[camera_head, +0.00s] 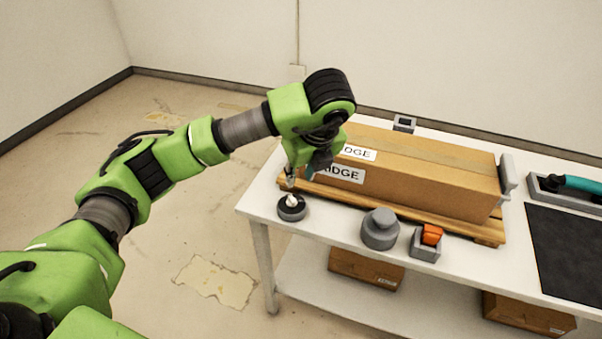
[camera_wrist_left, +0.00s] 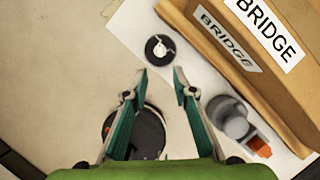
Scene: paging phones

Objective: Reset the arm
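My left arm reaches in from the left. Its left gripper (camera_head: 299,178) is over the table's near left corner, by the end of the cardboard box. In the left wrist view the left gripper (camera_wrist_left: 162,72) has its two fingers apart with nothing between them. A round dark holder (camera_head: 291,208) with a small white piece on it stands at the table corner, just below the gripper; it also shows beyond the fingertips in the left wrist view (camera_wrist_left: 159,50). My right gripper is in neither view.
The long cardboard box (camera_head: 425,178) lies on a wooden pallet (camera_head: 458,226) on the white table (camera_head: 335,228). A grey round-topped weight (camera_head: 380,230) and a grey holder (camera_head: 424,249) with an orange block (camera_head: 432,233) stand along the front edge. A black mat (camera_head: 570,250) lies right. Floor left is clear.

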